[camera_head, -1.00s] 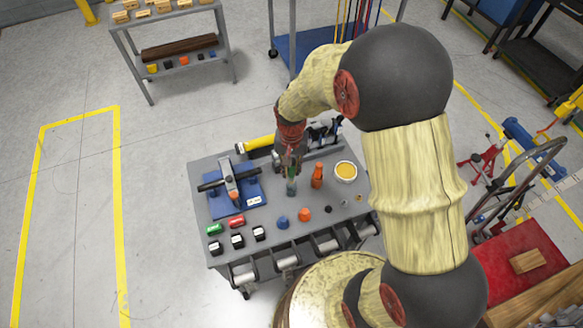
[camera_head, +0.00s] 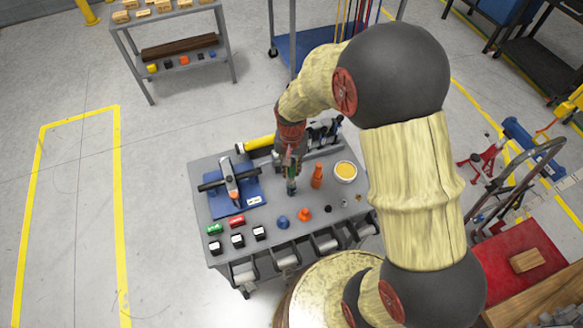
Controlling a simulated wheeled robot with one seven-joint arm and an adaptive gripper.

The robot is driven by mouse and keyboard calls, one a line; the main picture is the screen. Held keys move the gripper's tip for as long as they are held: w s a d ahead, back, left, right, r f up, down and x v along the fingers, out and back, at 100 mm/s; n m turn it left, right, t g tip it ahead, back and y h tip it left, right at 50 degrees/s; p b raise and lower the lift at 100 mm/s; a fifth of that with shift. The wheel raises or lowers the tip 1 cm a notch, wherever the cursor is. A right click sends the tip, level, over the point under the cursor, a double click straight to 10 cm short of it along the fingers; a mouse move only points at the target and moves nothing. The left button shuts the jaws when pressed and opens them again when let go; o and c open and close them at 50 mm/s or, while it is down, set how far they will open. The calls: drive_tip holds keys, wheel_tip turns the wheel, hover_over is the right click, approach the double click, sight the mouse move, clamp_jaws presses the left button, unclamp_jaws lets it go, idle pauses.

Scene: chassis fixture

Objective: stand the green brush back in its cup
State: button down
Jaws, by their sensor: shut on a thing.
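My gripper (camera_head: 290,164) points down over the middle of the grey cart top and is shut on the green brush (camera_head: 291,184). The brush is small in this view and partly hidden by the fingers; it looks roughly upright. Its lower end is close to the cart top, left of an orange bottle (camera_head: 317,176). A cup around or under the brush cannot be made out clearly, so I cannot tell whether the brush is inside one.
A white bowl with yellow contents (camera_head: 345,172) stands to the right. A blue fixture (camera_head: 245,199) with a clamp lies left. Blue (camera_head: 282,222) and orange (camera_head: 304,214) knobs and several small blocks line the front. A yellow tube (camera_head: 259,143) lies behind.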

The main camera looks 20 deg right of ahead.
sight(292, 176)
drive_tip(key=shift+f, duration=0.1)
drive_tip(key=shift+f+b, duration=1.25)
drive_tip(key=shift+f, duration=0.9)
drive_tip(key=c, duration=1.6)
unclamp_jaws()
drive_tip(key=shift+r+p, duration=3.65)
drive_tip(key=shift+r, duration=1.4)
